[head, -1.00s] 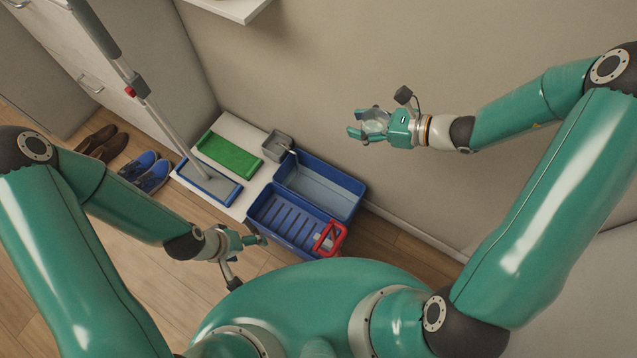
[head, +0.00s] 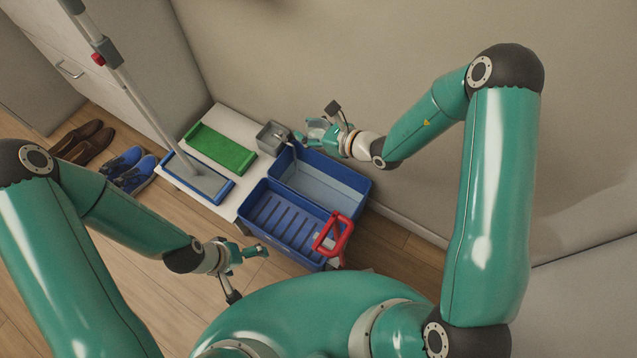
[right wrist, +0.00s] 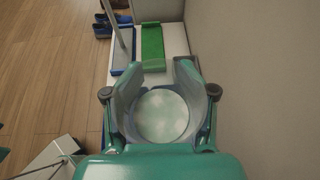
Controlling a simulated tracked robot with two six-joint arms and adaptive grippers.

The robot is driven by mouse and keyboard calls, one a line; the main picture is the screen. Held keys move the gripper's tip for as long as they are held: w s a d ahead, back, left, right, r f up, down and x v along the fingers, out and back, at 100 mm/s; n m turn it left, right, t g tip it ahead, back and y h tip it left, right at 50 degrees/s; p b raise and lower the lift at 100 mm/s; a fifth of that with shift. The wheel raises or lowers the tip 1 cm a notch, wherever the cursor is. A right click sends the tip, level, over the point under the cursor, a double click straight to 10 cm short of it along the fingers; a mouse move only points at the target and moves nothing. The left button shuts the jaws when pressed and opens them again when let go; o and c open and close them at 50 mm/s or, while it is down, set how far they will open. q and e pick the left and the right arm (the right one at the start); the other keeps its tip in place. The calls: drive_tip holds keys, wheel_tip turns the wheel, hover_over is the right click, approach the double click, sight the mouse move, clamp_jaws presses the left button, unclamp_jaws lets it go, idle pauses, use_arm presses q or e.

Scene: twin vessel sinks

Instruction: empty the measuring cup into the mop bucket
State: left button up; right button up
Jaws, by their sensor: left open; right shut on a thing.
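The blue mop bucket (head: 355,187) stands on the floor against the wall. It has an open basin at the back and a slatted part in front, with a red handle (head: 330,238) at its right. My right gripper (head: 309,132) is shut on the clear measuring cup (head: 320,128) above the back edge of the basin. In the right wrist view the cup (right wrist: 161,116) shows as a pale round shape between the fingers; what is inside is hard to tell. My left gripper (head: 262,250) is open and empty, low in front of the bucket.
A white board (head: 228,122) left of the bucket carries a green tray (head: 220,148), a blue-edged mop (head: 198,178) with a tall pole and a small grey box (head: 272,137). Brown shoes (head: 82,142) and blue shoes (head: 130,168) stand on the floor. The wall is close behind.

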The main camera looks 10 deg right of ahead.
drive_tip(key=a+f+m+h+b, duration=0.1)
drive_tip(key=f+b, duration=0.3)
drive_tip(key=f, duration=0.4)
drive_tip(key=a+f+m+t+b, duration=0.1)
drive_tip(key=a+f+b, duration=0.3)
drive_tip(key=f, duration=0.5)
drive_tip(key=a+f+h+b, duration=0.1)
drive_tip(key=a+f+b, duration=0.2)
drive_tip(key=f, duration=0.6)
drive_tip(key=shift+w+a+f+m+t+h+b, duration=0.2)
drive_tip(key=shift+f+m+t+h+b, duration=0.15)
drive_tip(key=shift+b, duration=0.8)
drive_tip(key=f+b, duration=0.1)
drive_tip(key=b, duration=0.1)
drive_tip(key=f+b, duration=0.1)
drive_tip(key=b, duration=0.1)
drive_tip(key=d+f+m+y+b, duration=0.1)
drive_tip(key=b, duration=0.1)
drive_tip(key=shift+w+f, duration=0.2)
drive_tip(key=shift+w, duration=0.1)
drive_tip(key=shift+w+f+b, duration=0.1)
drive_tip(key=shift+f+b, duration=0.35)
drive_tip(key=shift+b, duration=0.2)
drive_tip(key=shift+w+d+f+m+g+y+b, duration=0.1)
drive_tip(key=shift+w+d+m+g+y+b, duration=0.3)
drive_tip(key=shift+d+m+y+b, duration=0.45)
drive_tip(key=shift+w+d+f+m+g+y+b, duration=0.1)
drive_tip(key=shift+w+d+m+g+y+b, duration=0.15)
drive_tip(key=shift+w+d+m+y+b, duration=0.5)
